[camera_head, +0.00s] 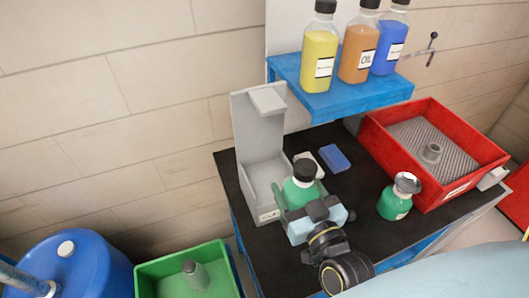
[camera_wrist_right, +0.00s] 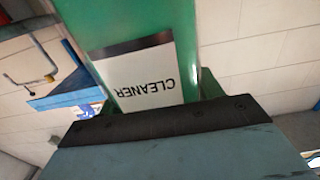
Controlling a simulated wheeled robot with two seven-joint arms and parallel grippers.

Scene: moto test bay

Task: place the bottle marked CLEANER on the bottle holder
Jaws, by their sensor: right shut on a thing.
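The green bottle with a black cap (camera_head: 303,172) is held by my right gripper (camera_head: 308,203), which is shut around it. In the right wrist view the bottle's white label reads CLEANER (camera_wrist_right: 143,80), upside down. The grey bottle holder (camera_head: 262,172) stands just left of the bottle, with a tall back and a low tray. In the head view the bottle is close to the holder's right side; I cannot tell whether they touch. The bottle's lower part is hidden by the gripper. My left gripper is not in view.
A second green bottle with a silver cap (camera_head: 398,197) stands on the black table (camera_head: 365,232). A red bin (camera_head: 470,148) is at right. A blue shelf (camera_head: 340,97) with yellow, orange and blue bottles overhangs the back. A blue cloth-like block (camera_head: 334,158) lies behind.

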